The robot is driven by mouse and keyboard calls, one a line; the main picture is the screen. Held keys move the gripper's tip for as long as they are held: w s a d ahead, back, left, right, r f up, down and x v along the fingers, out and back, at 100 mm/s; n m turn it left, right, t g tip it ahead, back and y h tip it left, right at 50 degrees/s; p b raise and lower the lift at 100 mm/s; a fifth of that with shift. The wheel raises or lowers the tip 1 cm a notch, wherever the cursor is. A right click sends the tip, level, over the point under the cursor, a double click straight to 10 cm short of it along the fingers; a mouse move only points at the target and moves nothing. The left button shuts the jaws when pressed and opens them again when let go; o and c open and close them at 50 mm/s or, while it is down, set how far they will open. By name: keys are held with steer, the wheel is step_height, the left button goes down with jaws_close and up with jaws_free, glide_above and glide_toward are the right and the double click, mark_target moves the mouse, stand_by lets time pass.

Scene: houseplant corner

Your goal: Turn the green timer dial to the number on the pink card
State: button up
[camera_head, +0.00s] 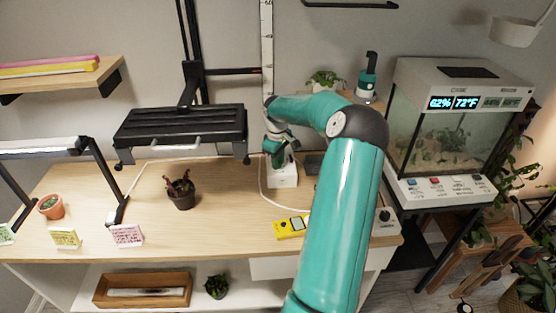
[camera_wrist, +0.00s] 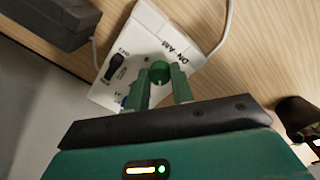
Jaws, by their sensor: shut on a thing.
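The green timer dial (camera_wrist: 159,71) is on a white timer box (camera_wrist: 147,24) in the wrist view. My gripper (camera_wrist: 163,80) has its two green fingers on either side of the dial and is shut on it. The dial's pointer and most of its numbers are hidden or too small to read. In the head view the white box (camera_head: 283,178) stands at the back of the wooden table, with my gripper (camera_head: 283,162) reaching down to it. The pink card (camera_head: 127,235) lies at the table's front left, its writing too small to read.
A dark potted plant (camera_head: 182,192) stands left of the box. A yellow device (camera_head: 291,227) lies in front of it. A yellow card (camera_head: 65,238) and a terracotta pot (camera_head: 50,207) are at far left. A black lamp (camera_head: 181,132) hangs over the table's back.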

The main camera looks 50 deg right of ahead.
steer(key=m, duration=0.3)
steer(key=shift+w+r+m, duration=0.1)
steer(key=shift+r+m, duration=0.05)
steer(key=shift+m, duration=0.25)
steer(key=m, duration=0.4)
steer(key=shift+m, duration=0.3)
steer(key=m, duration=0.4)
steer(key=shift+m, duration=0.3)
steer(key=shift+m+g, duration=0.3)
steer(key=shift+m, duration=1.6)
steer(key=o, duration=1)
steer(key=shift+y, duration=0.3)
